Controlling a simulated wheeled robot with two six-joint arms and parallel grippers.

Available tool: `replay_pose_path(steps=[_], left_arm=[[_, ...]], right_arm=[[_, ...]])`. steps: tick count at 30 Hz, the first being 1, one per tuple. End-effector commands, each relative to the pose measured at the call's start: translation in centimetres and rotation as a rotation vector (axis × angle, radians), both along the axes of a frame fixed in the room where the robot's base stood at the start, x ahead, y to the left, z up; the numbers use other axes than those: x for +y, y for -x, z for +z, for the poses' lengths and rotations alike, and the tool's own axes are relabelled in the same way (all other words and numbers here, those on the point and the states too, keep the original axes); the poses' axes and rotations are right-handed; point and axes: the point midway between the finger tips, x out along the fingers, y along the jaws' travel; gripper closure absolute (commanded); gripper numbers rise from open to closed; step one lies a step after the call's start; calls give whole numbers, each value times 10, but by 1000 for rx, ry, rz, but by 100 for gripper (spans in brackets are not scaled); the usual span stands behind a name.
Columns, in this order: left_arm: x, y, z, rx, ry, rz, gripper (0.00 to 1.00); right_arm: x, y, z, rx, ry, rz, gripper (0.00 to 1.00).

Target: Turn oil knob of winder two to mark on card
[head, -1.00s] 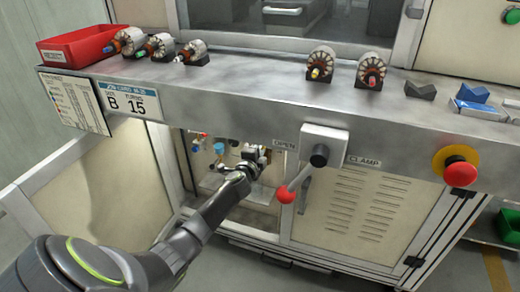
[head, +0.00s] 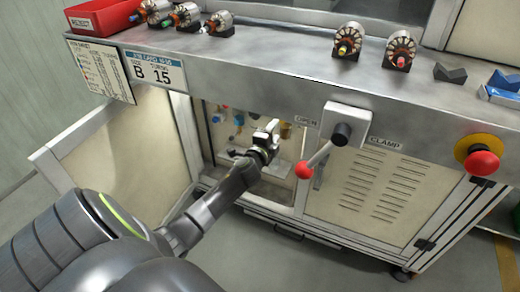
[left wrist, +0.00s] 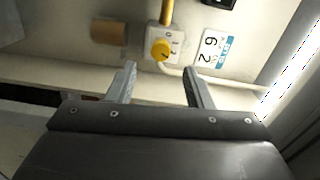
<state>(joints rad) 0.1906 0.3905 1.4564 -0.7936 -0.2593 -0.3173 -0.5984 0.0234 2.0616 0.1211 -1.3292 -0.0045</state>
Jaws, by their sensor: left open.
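A yellow knob (left wrist: 162,50) sits on a pale plate with small marks, in the left wrist view. A white card (left wrist: 210,47) with a blue strip and large characters, seemingly upside down, is just right of it. My left gripper (head: 267,133) is inside the open lower cabinet in the head view. In the left wrist view its two fingers (left wrist: 159,71) are spread and empty. The knob shows beyond the gap between the fingertips, apart from them. The knob cannot be made out in the head view. My right gripper is not in view.
A job card (head: 154,71) reading B 15 hangs on the bench edge. A clamp lever with a red ball (head: 303,170) juts out right of the opening. An open door (head: 120,140) stands at its left. A brown cylinder (left wrist: 109,31) is left of the knob.

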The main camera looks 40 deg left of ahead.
Motion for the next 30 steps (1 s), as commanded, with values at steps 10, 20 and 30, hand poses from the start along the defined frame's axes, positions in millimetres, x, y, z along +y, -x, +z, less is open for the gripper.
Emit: replay_pose_path(steps=[10, 20, 30], left_arm=[[-18, 73, 1, 2, 1, -1, 53], [-26, 110, 2, 0, 0, 0, 53], [-27, 112, 2, 0, 0, 0, 53]], right_arm=[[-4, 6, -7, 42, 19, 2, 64], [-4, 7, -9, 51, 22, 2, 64], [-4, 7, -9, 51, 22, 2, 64]])
